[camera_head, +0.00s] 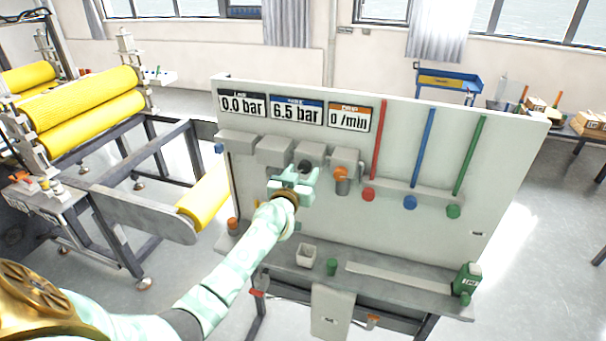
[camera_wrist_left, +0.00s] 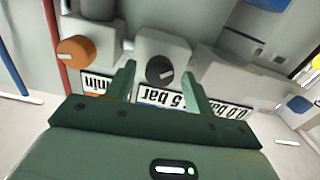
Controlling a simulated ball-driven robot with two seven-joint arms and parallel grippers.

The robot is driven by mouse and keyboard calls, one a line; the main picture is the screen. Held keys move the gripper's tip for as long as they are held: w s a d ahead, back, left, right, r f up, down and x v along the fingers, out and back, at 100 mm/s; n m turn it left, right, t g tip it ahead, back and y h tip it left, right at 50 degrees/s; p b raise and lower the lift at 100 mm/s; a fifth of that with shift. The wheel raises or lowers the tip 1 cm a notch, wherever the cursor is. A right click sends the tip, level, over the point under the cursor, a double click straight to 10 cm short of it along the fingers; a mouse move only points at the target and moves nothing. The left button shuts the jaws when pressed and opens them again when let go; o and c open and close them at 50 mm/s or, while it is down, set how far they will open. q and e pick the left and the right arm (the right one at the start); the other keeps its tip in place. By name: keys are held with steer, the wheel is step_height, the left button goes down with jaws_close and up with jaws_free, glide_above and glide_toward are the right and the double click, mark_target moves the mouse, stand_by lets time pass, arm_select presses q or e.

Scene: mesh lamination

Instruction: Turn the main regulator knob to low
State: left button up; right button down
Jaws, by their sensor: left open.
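The regulator knob (camera_head: 304,166) is a round black dial with a pale pointer mark, on a grey block below the 6.5 bar display (camera_head: 297,111). It also shows in the left wrist view (camera_wrist_left: 159,70), where the picture is upside down. My left gripper (camera_head: 292,180) is in front of the panel at this knob. In the wrist view its open fingers (camera_wrist_left: 158,78) appear on either side of the knob, with visible gaps; I cannot tell whether they reach its depth. My right gripper is not in view.
An orange knob (camera_wrist_left: 75,50) sits beside the black one. The panel (camera_head: 500,160) also has a 0.0 bar display (camera_head: 242,103), a 0 /min display (camera_head: 349,117) and red, blue and green tubes.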

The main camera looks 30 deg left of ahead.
arm_select(q)
steer(key=shift+w, duration=0.6)
steer(key=shift+a, duration=0.15)
steer(key=c, duration=1)
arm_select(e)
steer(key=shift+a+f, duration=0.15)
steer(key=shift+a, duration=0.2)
